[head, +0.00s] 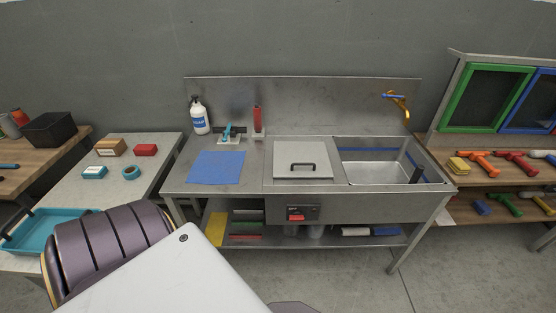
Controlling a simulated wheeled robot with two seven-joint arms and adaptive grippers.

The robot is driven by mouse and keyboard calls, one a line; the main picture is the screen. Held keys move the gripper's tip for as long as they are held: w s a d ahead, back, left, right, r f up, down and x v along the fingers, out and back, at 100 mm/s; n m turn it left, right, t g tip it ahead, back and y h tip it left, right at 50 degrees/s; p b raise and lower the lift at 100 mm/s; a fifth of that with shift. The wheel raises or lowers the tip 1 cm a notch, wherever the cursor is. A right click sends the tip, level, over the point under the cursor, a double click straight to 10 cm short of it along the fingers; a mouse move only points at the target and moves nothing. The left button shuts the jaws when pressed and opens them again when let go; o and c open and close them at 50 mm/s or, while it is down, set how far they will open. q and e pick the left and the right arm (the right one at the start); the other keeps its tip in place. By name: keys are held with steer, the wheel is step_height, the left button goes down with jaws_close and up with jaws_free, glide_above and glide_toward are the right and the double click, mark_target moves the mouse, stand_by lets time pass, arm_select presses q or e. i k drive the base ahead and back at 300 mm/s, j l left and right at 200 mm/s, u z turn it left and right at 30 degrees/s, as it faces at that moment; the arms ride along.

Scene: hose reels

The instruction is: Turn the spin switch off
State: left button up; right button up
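A dark control panel (308,211) sits on the front apron of the steel sink bench, below the square lidded basin. A red switch (296,217) shows on the left part of this panel, probably the spin switch. It is too small to tell which way it is set. The panel's label is too small to read. The metal lid (302,160) with a black handle lies shut on the basin. Neither of my grippers can be seen. Parts of my own body cover the lower left of the head view.
The open sink (385,173) is right of the lid. A blue mat (216,167), soap bottle (199,116) and red-handled tool (257,119) are on the left bench top. Lower shelf items sit beneath. The floor right of my body is clear.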

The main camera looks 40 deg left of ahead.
mark_target(297, 215)
steer(key=u, duration=1.2)
